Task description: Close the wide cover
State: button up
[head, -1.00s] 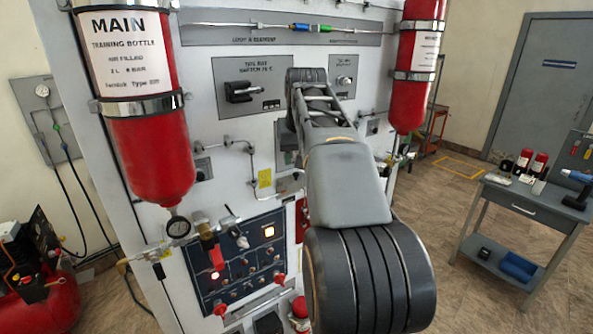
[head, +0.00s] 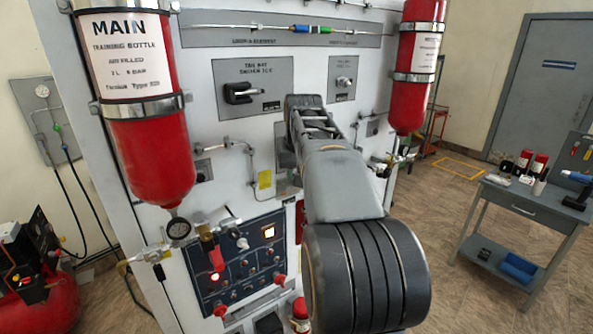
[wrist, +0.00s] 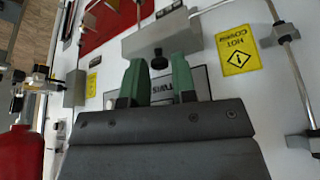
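In the wrist view, my gripper (wrist: 160,80) has two green fingers apart with a clear gap between them. They point at a flat grey plate (wrist: 199,84) with partly hidden lettering. A grey block (wrist: 185,32) with a black knob (wrist: 160,60) is just beyond the fingertips; the knob lines up with the gap, and I see no grip on it. I cannot tell for sure which part is the wide cover. In the head view, my arm hides the fingers, and a grey panel (head: 284,150) shows beside the wrist.
A yellow hot warning label (wrist: 237,57) and a metal pipe (wrist: 290,70) are on the right in the wrist view. Red bottles (head: 150,150) and (head: 408,105) flank the white panel in the head view. A dark control panel (head: 235,265) is below.

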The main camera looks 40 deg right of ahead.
grip_shut()
jog(key=f+t+b, duration=0.1)
jog(key=b, duration=0.4)
jog(key=shift+s+f+t, duration=0.35)
jog(key=shift+s+t, duration=0.05)
notch_tip(320, 180, down, 9)
jog(key=m+t+h+b, duration=0.2)
jog(key=t+b, duration=1.4)
jog(key=b, duration=2.9)
jog(key=shift+s+r+h, duration=0.15)
jog(key=shift+s+h, duration=0.15)
jog(key=shift+r+h+b, duration=0.15)
jog(key=shift+h+b, duration=0.15)
jog(key=shift+b, duration=0.05)
